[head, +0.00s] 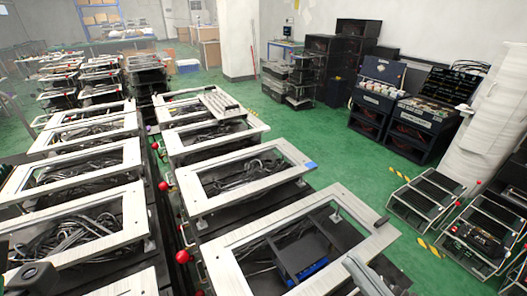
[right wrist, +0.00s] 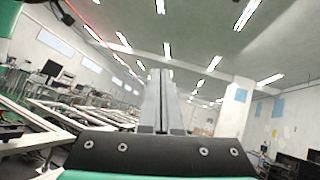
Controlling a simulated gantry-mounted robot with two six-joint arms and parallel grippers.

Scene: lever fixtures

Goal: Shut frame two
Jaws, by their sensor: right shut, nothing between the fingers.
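Pale rectangular frames lie in two rows in the head view. The nearest right-row frame (head: 228,262) surrounds dark boxes and a blue part. The frame behind it (head: 203,213) and the third one (head: 256,125) surround dark cables. I cannot tell which is frame two. Red-knobbed levers (head: 163,186) stand between the rows. My right gripper (head: 352,262) is by the nearest frame's right front edge; contact is unclear. Its fingers are together and empty in the right wrist view (right wrist: 160,78). A dark part of what may be my left arm shows at the bottom left; its fingers cannot be made out.
The left row's frames (head: 140,212) lie close beside the right row, with a narrow gap between. Black racks (head: 440,205) stand on the green floor at the right, beside a white wrapped column (head: 490,120). Green floor (head: 345,170) is open between.

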